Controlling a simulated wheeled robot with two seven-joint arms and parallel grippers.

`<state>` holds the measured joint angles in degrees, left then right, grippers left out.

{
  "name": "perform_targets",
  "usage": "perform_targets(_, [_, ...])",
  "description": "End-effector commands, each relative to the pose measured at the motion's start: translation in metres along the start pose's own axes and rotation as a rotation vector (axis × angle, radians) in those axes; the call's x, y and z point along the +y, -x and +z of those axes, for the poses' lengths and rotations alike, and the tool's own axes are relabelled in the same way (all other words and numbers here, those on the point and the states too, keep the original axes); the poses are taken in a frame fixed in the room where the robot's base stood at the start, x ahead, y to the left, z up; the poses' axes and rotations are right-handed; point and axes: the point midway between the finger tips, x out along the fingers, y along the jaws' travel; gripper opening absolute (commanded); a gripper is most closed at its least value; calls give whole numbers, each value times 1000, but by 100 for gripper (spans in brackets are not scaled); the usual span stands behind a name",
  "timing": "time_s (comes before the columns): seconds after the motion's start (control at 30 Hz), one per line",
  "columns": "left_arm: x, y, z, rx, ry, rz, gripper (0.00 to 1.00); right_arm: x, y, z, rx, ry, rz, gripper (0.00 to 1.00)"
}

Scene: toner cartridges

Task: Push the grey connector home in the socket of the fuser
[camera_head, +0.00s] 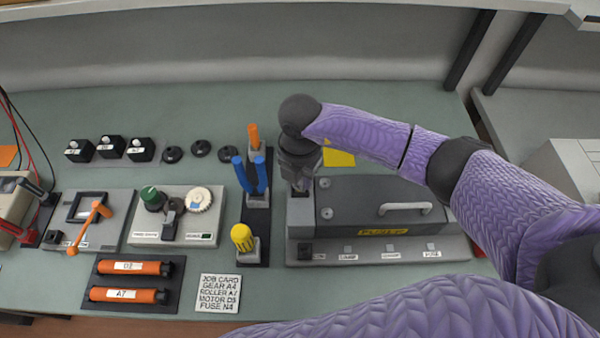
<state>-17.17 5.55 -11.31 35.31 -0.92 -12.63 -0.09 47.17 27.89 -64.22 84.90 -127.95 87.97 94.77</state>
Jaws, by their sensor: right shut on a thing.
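The fuser (378,212) is a dark grey box with a pale handle and a yellow label, lying on a grey base with several small labels. My right gripper (299,188) points down at the left end of the fuser, over a light grey block (299,215). It is shut on the grey connector, which is mostly hidden by the fingers. I cannot tell how deep the connector sits, and the socket is hidden under the gripper. My left gripper is not in view.
Screwdrivers with blue handles (242,174) and a yellow-handled tool (243,238) stand just left of the fuser. Orange rollers (130,295) and a job card (217,293) lie at the front left. The table behind the fuser is mostly clear.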

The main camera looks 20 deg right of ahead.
Motion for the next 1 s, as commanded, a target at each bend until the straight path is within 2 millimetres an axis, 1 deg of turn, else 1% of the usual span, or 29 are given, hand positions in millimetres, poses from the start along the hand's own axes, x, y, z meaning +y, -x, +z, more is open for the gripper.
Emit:
perform_targets(0.27, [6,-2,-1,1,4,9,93,0,-3,0,1,0,-2,0])
perform_targets(0.3, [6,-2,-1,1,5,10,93,0,-3,0,1,0,-2,35])
perform_targets(0.37, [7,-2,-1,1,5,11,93,0,-3,0,1,0,-2,48])
perform_targets(0.4, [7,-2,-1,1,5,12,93,0,-3,0,1,0,-2,56])
perform_targets(0.5, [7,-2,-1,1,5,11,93,0,-3,0,1,0,-2,74])
perform_targets(0.7, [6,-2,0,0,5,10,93,0,-2,0,0,0,-1,74])
perform_targets(0.77, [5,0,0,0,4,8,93,0,2,0,0,0,0,74])
perform_targets(0.87, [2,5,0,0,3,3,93,0,22,0,-1,0,2,74])
perform_targets(1.0, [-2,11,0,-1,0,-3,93,1,60,1,-2,1,3,74])
